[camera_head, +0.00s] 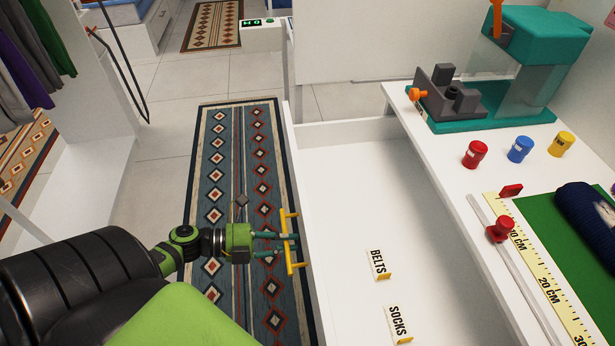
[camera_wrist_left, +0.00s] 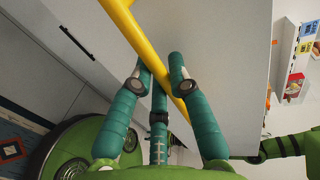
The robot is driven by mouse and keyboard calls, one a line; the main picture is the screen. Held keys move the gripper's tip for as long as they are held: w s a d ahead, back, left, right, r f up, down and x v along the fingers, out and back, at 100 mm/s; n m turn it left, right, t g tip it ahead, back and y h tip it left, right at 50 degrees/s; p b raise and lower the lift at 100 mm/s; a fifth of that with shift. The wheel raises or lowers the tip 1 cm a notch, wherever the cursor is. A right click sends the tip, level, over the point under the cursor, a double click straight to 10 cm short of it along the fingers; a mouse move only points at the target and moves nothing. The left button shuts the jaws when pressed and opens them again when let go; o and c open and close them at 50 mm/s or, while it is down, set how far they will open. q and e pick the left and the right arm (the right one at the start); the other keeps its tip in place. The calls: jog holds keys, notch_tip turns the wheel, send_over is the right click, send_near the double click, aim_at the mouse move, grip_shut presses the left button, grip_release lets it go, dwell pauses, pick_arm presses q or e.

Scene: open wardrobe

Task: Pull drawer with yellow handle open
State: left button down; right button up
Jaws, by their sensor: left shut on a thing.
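The white drawer (camera_head: 345,160) stands pulled out, its inside showing in the head view. Its yellow handle (camera_head: 294,259) is on the outer face of the drawer front, facing left. My left gripper (camera_head: 278,241) reaches it from the left, its green fingers at the bar. In the left wrist view the yellow handle (camera_wrist_left: 150,57) runs diagonally between the teal fingers of my left gripper (camera_wrist_left: 160,75), which are shut on it. The drawer front (camera_wrist_left: 215,40) is close behind the bar. My right gripper does not show.
The drawer holds a BELTS label (camera_head: 379,264) and a SOCKS label (camera_head: 398,325). A white counter (camera_head: 440,165) to the right carries red (camera_head: 475,153), blue (camera_head: 520,149) and yellow (camera_head: 561,144) containers. A patterned rug (camera_head: 235,150) lies on the floor left of the drawer.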

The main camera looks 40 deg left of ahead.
pick_arm(q)
jog(key=shift+v, duration=0.8)
jog(key=shift+f, duration=0.1)
jog(key=c, duration=1.2)
grip_release()
jog(key=shift+o, duration=0.2)
jog(key=v, duration=1.2)
